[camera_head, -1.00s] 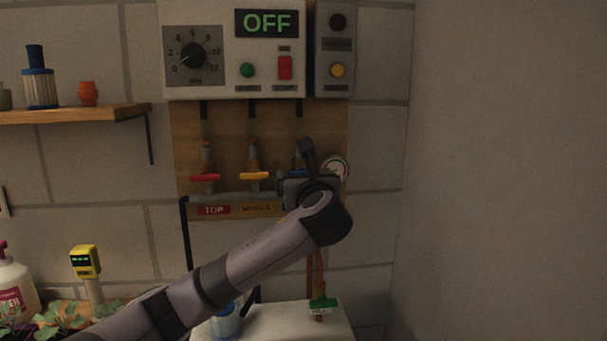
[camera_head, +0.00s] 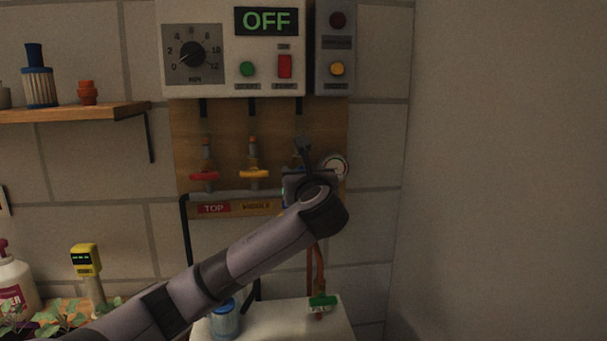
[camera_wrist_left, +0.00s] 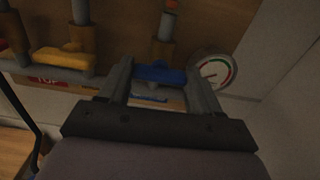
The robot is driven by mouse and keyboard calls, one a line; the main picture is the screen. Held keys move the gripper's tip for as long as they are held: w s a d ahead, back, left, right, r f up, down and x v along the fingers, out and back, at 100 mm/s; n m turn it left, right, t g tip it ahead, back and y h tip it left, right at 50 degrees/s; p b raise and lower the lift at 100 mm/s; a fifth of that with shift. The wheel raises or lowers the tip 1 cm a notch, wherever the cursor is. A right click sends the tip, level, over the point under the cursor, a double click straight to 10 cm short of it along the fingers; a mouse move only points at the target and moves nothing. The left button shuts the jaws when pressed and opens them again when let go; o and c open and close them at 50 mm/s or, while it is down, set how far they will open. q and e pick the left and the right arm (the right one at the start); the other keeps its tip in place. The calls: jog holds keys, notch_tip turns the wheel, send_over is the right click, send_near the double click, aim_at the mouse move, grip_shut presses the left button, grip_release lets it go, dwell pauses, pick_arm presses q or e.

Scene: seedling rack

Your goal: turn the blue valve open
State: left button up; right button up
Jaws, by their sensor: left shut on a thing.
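The blue valve (camera_wrist_left: 160,73) shows in the left wrist view as a blue handle below a vertical pipe. My left gripper (camera_wrist_left: 160,85) has its two fingers on either side of the handle and is shut on it. In the head view, my left gripper (camera_head: 303,172) is at the right end of the valve row, and it hides most of the blue valve. The red valve (camera_head: 204,175) and the yellow valve (camera_head: 253,174) stand to its left, with their handles crosswise. My right gripper is not in view.
A round gauge (camera_head: 335,166) is close to the right of the left gripper. A control box (camera_head: 232,85) reading OFF hangs above. A green valve (camera_head: 322,301) is lower down over a white tank lid (camera_head: 285,325). A shelf (camera_head: 75,114) is at left.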

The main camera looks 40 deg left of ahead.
pick_arm(q)
jog(key=n, duration=1.7)
jog(key=shift+f+p, duration=0.15)
jog(key=shift+p, duration=0.25)
jog(key=shift+n, duration=0.4)
jog(key=o, duration=1.1)
jog(key=shift+c, duration=0.2)
jog(key=b+v, duration=0.1)
jog(key=v, duration=0.6)
